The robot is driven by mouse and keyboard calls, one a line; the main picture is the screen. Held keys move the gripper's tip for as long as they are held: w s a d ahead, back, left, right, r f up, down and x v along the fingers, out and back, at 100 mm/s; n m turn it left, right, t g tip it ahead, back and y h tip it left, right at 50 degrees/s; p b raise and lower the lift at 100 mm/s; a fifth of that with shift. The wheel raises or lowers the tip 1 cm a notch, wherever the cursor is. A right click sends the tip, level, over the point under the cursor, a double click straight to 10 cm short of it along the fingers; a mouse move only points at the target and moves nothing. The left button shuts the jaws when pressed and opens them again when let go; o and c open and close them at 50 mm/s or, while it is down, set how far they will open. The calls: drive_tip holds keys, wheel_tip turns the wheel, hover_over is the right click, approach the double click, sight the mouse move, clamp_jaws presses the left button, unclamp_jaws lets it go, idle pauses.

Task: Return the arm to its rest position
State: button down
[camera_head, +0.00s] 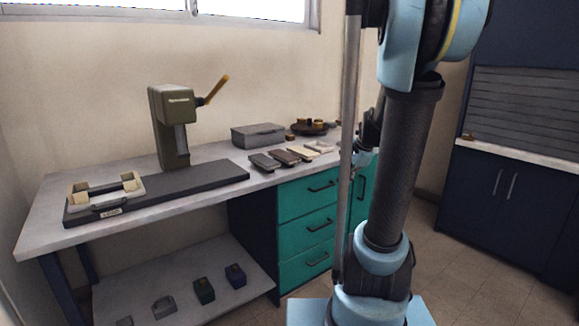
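My arm (400,165) stands upright at the right of the head view, with light blue joints and a dark textured link. A small dark part that looks like my gripper end (372,128) shows behind the link, beside a grey vertical post. The arm hides most of it, and its fingers cannot be made out. I see nothing held in it.
A worktop (215,205) on the left carries an olive press (172,125) with a yellow lever, a cream frame (105,190), a grey box (258,134) and several small flat blocks. Teal drawers (306,228) stand below. Dark cabinets (510,205) are right; floor between is clear.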

drive_tip(key=s+f+n+h, duration=0.1)
drive_tip(key=s+n, duration=0.3)
drive_tip(key=s, duration=0.4)
drive_tip(key=s+a+f+n+g+h, duration=0.1)
drive_tip(key=s+f+n, duration=0.3)
drive_tip(key=s, duration=0.4)
drive_tip(key=s+f+n+h, duration=0.1)
drive_tip(key=s+f+n, duration=0.2)
drive_tip(key=s+n, duration=0.3)
drive_tip(key=s, duration=0.2)
drive_tip(key=shift+s+a+f+g, duration=0.15)
drive_tip(key=shift+s+g, duration=0.15)
drive_tip(key=shift+s, duration=0.05)
drive_tip(key=shift+w+f, duration=0.2)
drive_tip(key=shift+w, duration=0.25)
